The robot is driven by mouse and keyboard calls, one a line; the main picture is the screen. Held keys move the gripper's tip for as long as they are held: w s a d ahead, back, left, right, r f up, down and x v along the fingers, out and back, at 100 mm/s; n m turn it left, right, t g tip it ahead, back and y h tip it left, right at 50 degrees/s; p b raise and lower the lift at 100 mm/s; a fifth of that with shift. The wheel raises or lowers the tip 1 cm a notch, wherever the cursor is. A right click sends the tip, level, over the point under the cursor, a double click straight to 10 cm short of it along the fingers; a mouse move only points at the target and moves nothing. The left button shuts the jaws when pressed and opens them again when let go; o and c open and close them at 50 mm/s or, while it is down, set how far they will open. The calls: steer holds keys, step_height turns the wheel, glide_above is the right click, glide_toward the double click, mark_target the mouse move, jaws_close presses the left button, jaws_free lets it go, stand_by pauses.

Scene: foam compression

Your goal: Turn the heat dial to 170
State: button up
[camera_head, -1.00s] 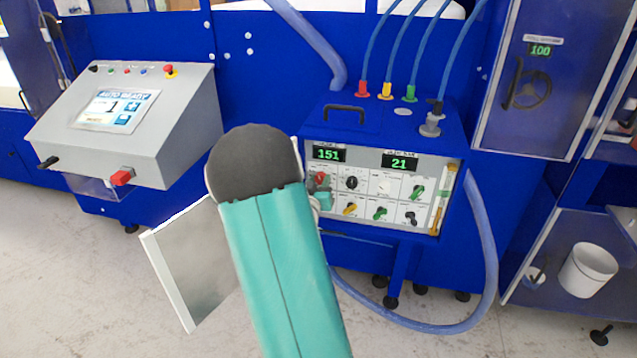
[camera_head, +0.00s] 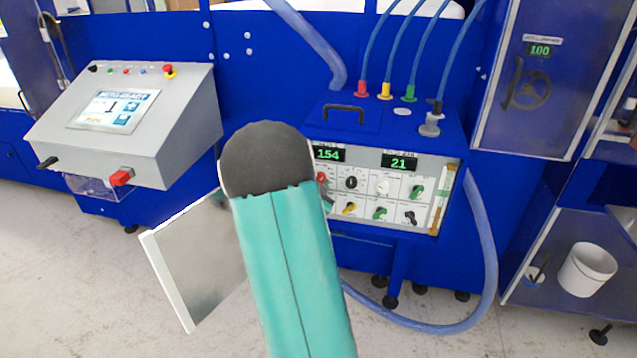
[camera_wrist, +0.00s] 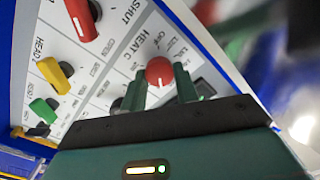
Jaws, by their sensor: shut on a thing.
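The heat dial is a round red knob (camera_wrist: 159,72) beside a "HEAT C" label in the wrist view. My gripper (camera_wrist: 160,88) has its two green fingers on either side of the knob, shut on it. In the head view the red knob (camera_head: 321,177) shows at the panel's left edge, partly hidden by my arm, which covers most of my gripper. The green display (camera_head: 328,155) above it reads 154. A second display (camera_head: 399,162) to its right reads 21.
The white control panel (camera_head: 431,201) carries other knobs, including a black one (camera_head: 351,183) close to the right of the heat dial. In the wrist view, a red lever knob (camera_wrist: 82,18), a yellow one (camera_wrist: 53,75) and a green one (camera_wrist: 43,110) lie left of my gripper.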

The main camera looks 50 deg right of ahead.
steer(key=shift+m, duration=0.3)
stand_by(0.4)
steer(key=o, duration=1)
steer(key=v, duration=1.3)
steer(key=shift+s+a, duration=0.2)
steer(key=shift+a, duration=0.15)
